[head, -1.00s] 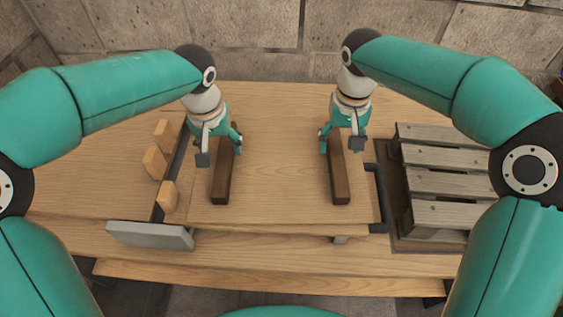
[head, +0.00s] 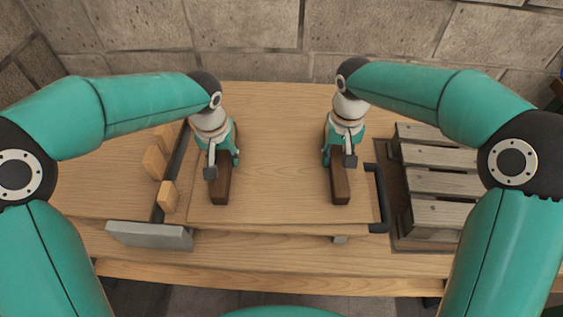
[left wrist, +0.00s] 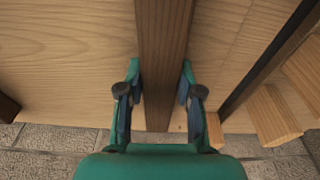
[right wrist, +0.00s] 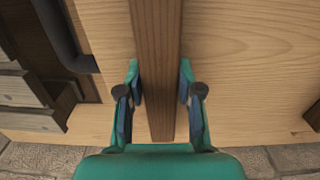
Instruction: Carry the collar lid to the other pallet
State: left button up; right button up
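The collar lid (head: 280,190) is a pale wooden board lying flat in the middle of the head view, with two dark brown bars on it. My left gripper (head: 223,166) is open over the left bar (head: 220,190); in the left wrist view its fingers (left wrist: 160,85) stand either side of the bar (left wrist: 164,40) with gaps. My right gripper (head: 338,160) is open over the right bar (head: 340,190); in the right wrist view its fingers (right wrist: 160,85) likewise straddle that bar (right wrist: 156,40) with gaps. Neither gripper is closed on a bar.
A grey slatted pallet (head: 438,183) stands right of the lid. A dark bracket (head: 378,200) stands at the lid's right edge. On the left are several small wooden blocks (head: 168,197), a dark strip and a grey bar (head: 150,235). A stone wall (head: 270,40) closes the back.

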pick_arm(q)
grip_shut()
pick_arm(e)
grip_shut()
pick_arm(q)
jog(key=shift+r, duration=0.1)
pick_arm(e)
jog(key=shift+r, duration=0.1)
